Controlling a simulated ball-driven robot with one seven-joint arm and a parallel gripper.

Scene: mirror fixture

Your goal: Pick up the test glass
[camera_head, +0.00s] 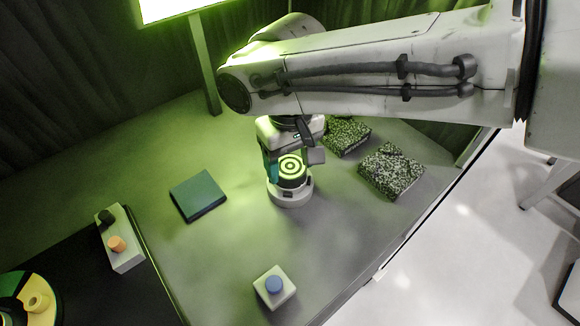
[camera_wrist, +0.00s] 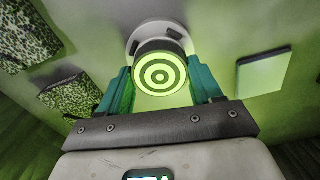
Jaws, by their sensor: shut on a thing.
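The test glass (camera_head: 291,170) is a round piece with pale green and dark concentric rings on its top face. It also shows in the wrist view (camera_wrist: 158,73), where the ring face looks toward the camera. My gripper (camera_head: 292,164) is shut on it, with one teal finger on each side, as the wrist view shows (camera_wrist: 160,80). Directly below the glass is a round white base (camera_head: 290,195), which appears behind it in the wrist view (camera_wrist: 147,34). The lower edge of the glass meets the base in the picture; I cannot tell whether they touch.
Two speckled blocks (camera_head: 392,171) (camera_head: 346,136) lie to the right of the base. A flat dark green square (camera_head: 198,195) lies to the left. A white box with a blue knob (camera_head: 274,287) is near the front. A lamp post (camera_head: 205,65) stands behind.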

